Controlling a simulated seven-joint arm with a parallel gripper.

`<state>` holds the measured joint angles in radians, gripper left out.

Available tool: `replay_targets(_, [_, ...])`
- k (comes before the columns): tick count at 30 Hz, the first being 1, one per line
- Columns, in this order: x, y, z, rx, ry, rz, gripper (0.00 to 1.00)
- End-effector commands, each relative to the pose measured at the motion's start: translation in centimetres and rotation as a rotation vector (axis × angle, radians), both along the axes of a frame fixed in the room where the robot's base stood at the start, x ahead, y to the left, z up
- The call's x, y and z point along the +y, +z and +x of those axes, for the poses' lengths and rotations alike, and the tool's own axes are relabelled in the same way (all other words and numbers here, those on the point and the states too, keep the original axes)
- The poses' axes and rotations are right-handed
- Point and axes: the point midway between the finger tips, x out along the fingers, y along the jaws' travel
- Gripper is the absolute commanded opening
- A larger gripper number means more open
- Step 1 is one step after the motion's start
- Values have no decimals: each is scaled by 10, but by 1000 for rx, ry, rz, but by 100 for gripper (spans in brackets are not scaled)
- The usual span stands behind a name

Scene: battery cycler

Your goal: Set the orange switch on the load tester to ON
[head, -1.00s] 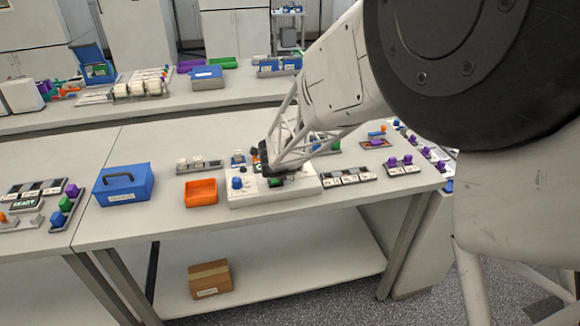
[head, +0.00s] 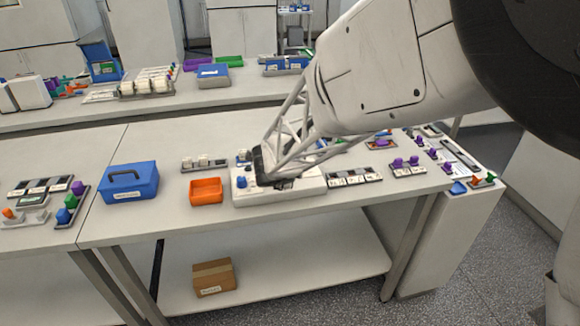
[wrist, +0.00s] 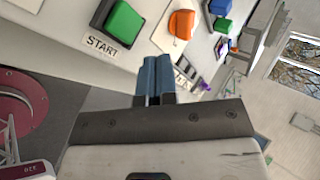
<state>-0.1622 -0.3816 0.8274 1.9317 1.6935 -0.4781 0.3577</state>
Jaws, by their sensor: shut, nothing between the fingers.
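The load tester (head: 300,192) is a white box near the front of the middle table, with a blue knob (head: 241,182) at its left end. My gripper is over the tester, and its arm hides much of the panel in the head view. In the wrist view the orange switch (wrist: 181,25) stands on a white plate, to the right of the green START button (wrist: 125,22). My gripper (wrist: 156,62) is shut and empty, its blue fingertips below the switch in that picture and apart from it. I cannot read the switch's ON or OFF labels.
An orange tray (head: 206,198) and a blue lidded box (head: 128,192) stand left of the tester. Rows of small modules (head: 353,177) lie to its right. The table's front edge is close to the tester. A cardboard box (head: 214,277) sits on the shelf below.

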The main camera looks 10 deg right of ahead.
Motion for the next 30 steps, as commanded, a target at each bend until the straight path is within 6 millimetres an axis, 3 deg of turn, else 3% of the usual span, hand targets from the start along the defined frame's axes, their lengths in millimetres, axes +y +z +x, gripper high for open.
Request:
replay_targets(12, [20,37,-35,-1,1,1,0])
replay_targets(30, [23,43,-39,-4,13,1,0])
